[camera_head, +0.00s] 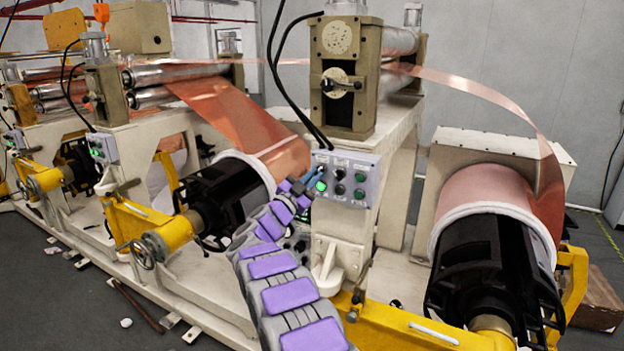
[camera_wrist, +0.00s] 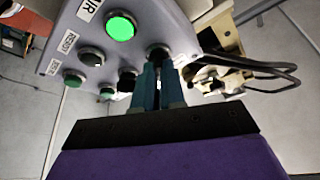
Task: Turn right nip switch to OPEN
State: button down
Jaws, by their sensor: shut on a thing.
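The grey control panel (camera_head: 345,162) is on the front of the right-hand roller stand. It carries a lit green button (camera_head: 321,186) and several dark knobs and buttons. My gripper (camera_head: 320,171) reaches the panel's upper left from below. In the wrist view, its blue-grey fingers (camera_wrist: 159,80) are shut on a dark nip switch (camera_wrist: 158,50) beside the lit green button (camera_wrist: 121,26). The fingers hide most of that switch, so its pointing direction cannot be read. Labels on the panel (camera_wrist: 140,55) are partly legible, but none reads clearly as OPEN.
The roller stand (camera_head: 345,80) with a black cable rises above the panel. Copper foil rolls sit at left (camera_head: 285,155) and right (camera_head: 485,190). A yellow frame (camera_head: 400,332) runs low in front. Another panel (camera_head: 103,147) is farther left.

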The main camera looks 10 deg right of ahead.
jog(key=shift+a+r, duration=0.1)
jog(key=shift+r, duration=0.15)
jog(key=c, duration=1.3)
grip_release()
jog(key=shift+w+f, duration=0.1)
jog(key=shift+f, duration=0.05)
jog(key=shift+o, duration=0.4)
jog(key=shift+f, duration=0.1)
jog(key=b+v, duration=0.2)
jog(key=v, duration=1.5)
jog(key=shift+f, duration=0.2)
jog(key=shift+a, duration=0.1)
